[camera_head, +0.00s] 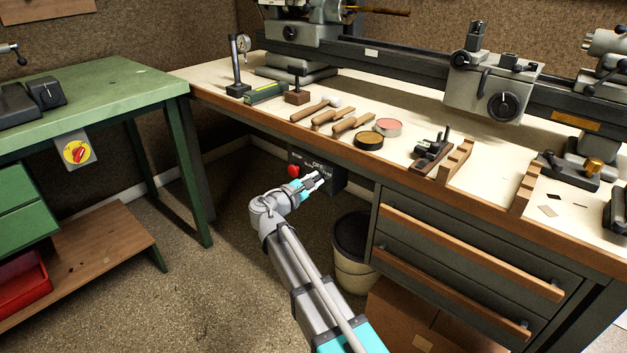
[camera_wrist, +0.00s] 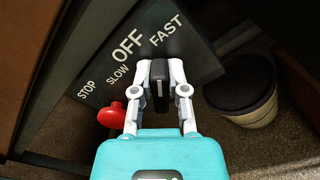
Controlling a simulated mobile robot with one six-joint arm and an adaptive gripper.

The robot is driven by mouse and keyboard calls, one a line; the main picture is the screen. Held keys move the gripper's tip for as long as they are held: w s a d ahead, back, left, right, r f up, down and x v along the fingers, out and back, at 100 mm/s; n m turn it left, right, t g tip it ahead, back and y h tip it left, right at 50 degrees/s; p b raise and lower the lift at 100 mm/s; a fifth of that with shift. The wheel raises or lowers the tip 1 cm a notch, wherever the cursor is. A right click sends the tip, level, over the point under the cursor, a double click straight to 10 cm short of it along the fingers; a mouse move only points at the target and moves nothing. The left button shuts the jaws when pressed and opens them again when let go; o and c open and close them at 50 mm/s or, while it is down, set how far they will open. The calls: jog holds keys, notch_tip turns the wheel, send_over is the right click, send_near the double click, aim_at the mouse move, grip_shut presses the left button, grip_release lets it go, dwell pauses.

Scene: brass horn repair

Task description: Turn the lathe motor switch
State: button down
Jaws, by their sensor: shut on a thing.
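The lathe motor switch box (camera_head: 333,181) is a dark panel under the front edge of the lathe bench. In the wrist view its plate (camera_wrist: 122,58) reads STOP, SLOW, OFF and FAST in white letters. A dark switch knob (camera_wrist: 160,84) sits between my fingertips, below the word OFF. My gripper (camera_wrist: 160,80) is shut on this knob, with a finger on either side. In the head view my gripper (camera_head: 317,182) is at the front of the box and hides the knob. A red mushroom button (camera_wrist: 112,115) is left of my gripper; it also shows in the head view (camera_head: 294,171).
A bin (camera_head: 352,250) stands below and right of the box. Drawers (camera_head: 470,262) with wooden handles are to the right. The lathe bench (camera_head: 225,98) carries hammers, tins and tools above. A green bench (camera_head: 95,90) with a red-yellow switch (camera_head: 76,152) is left. Open floor lies between.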

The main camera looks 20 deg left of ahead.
jog(key=c, duration=0.6)
grip_release()
jog(key=shift+c, duration=0.2)
jog(key=v, duration=1.2)
